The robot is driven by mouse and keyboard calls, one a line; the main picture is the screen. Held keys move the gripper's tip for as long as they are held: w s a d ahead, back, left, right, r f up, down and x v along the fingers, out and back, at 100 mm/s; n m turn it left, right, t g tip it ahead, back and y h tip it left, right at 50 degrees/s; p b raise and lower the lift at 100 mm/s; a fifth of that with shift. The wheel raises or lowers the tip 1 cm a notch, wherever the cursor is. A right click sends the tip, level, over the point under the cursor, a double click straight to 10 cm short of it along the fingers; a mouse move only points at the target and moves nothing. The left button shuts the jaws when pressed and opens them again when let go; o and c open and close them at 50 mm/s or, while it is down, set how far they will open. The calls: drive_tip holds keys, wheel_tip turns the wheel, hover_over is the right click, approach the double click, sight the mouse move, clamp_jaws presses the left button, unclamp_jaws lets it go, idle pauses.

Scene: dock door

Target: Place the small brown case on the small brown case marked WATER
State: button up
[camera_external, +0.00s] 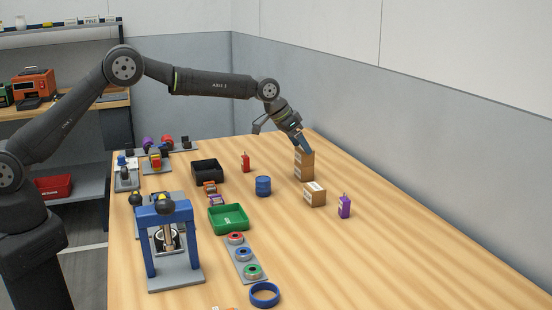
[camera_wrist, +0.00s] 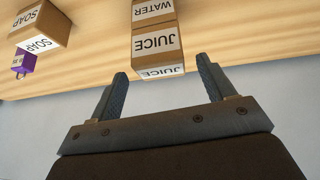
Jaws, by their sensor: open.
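The small brown case marked JUICE (camera_wrist: 157,44) sits on top of the small brown case marked WATER (camera_wrist: 153,11) in the wrist view. In the external view the upper case (camera_external: 305,158) and the lower case (camera_external: 303,173) form an upright stack on the table. They look roughly aligned. My gripper (camera_external: 303,147) is at the top of the stack, tilted. In the wrist view my gripper (camera_wrist: 162,70) is open, its fingers spread wider than the JUICE case, with a gap on each side. Part of the upper case is hidden behind the gripper in the external view.
A brown case marked SOAP (camera_external: 315,195) and a purple item (camera_external: 344,206) stand nearer the camera. A blue drum (camera_external: 263,186), a red item (camera_external: 245,162), a black bin (camera_external: 207,172) and a green bin (camera_external: 228,218) are to the left. The right side of the table is clear.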

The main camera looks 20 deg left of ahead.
drive_tip(key=v, duration=1)
drive_tip(key=x, duration=1.2)
drive_tip(key=shift+f, duration=0.15)
wheel_tip(320, 180, up, 2)
drive_tip(key=shift+r, duration=0.7)
